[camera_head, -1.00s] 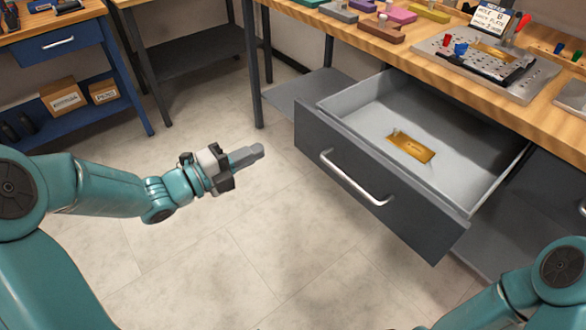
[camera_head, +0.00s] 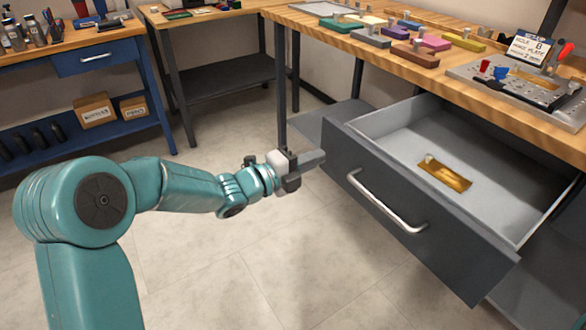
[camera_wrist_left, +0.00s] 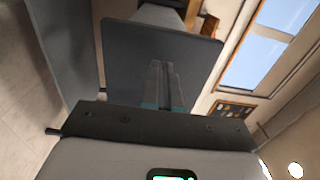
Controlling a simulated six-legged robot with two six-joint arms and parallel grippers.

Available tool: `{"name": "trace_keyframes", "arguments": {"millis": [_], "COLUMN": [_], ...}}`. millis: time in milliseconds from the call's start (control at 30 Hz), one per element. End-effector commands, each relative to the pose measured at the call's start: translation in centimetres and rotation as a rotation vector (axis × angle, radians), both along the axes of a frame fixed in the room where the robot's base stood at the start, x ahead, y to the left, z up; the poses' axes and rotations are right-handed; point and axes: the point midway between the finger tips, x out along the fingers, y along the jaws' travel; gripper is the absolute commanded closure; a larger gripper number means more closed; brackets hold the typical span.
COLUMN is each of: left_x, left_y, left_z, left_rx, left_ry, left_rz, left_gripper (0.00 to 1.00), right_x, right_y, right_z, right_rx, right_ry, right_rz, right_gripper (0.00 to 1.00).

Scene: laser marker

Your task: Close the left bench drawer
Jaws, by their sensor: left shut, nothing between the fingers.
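The left bench drawer (camera_head: 400,215) stands pulled open under the wooden bench, with a dark grey front and a silver bar handle (camera_head: 385,203). A brass plate (camera_head: 444,175) with a small knob lies inside it. My left gripper (camera_head: 318,158) is shut and empty, its tip close to the left end of the drawer front. I cannot tell whether it touches. In the left wrist view the shut fingers (camera_wrist_left: 162,85) point at a dark grey panel (camera_wrist_left: 195,55), which looks like the drawer front. My right gripper is not in view.
The wooden bench (camera_head: 420,72) above carries coloured blocks and a metal fixture plate (camera_head: 520,88). A bench leg (camera_head: 281,85) stands left of the drawer. A blue workbench (camera_head: 85,70) with boxes is at the left. The floor in front is clear.

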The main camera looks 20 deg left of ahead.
Motion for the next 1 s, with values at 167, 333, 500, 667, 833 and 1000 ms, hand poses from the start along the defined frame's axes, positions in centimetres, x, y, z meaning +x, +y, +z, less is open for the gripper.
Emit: {"name": "trace_keyframes", "arguments": {"millis": [167,333,500,667,833,1000], "left_x": [1.2,1.4,1.4,1.6,2.8,5.0], "left_y": [-0.8,-0.9,-0.9,-1.1,-2.0,-3.5], "left_z": [0.0,0.0,0.0,-0.1,-0.2,-0.2], "left_rx": [-0.001,-0.001,-0.001,0.000,-0.001,-0.001], "left_ry": [0.001,0.001,0.001,0.000,-0.001,-0.001], "left_rz": [0.001,0.002,0.002,0.001,-0.002,-0.002], "left_gripper": [1.00,1.00,1.00,1.00,1.00,1.00], "right_x": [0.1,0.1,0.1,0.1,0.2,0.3], "right_y": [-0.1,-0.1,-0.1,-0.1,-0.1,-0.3], "right_z": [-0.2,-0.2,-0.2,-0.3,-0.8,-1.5], "right_rx": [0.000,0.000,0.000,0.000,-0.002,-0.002], "right_ry": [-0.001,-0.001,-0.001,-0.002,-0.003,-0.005], "right_rz": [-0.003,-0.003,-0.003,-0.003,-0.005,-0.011], "right_gripper": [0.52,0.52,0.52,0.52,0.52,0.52]}}
